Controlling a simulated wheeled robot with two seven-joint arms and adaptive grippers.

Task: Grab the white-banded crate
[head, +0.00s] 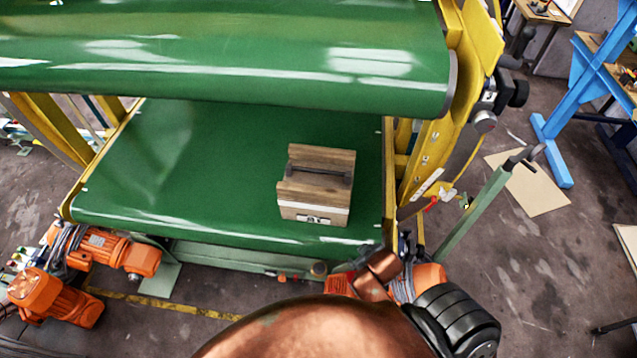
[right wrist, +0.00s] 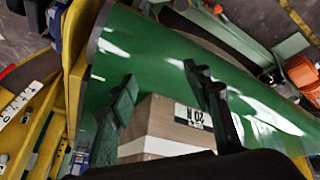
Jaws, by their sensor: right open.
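The white-banded crate (head: 315,185) is a wooden box with a dark bar handle across its open top and a white band with a black-and-white label on its near side. It stands on the lower green belt, right of the middle. My right gripper (head: 373,253) is at the belt's near right edge, in front of and to the right of the crate. In the right wrist view, the open fingers (right wrist: 160,76) point toward the crate (right wrist: 165,115), whose labelled side shows between and below them. No grip on the crate shows. My left gripper is not in view.
The green belt (head: 180,170) is clear left of the crate. A green upper section (head: 220,50) overhangs its back. Yellow frame posts (head: 430,130) stand close on the right. Orange motors (head: 100,250) sit at the lower left. A blue frame (head: 570,110) stands farther right.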

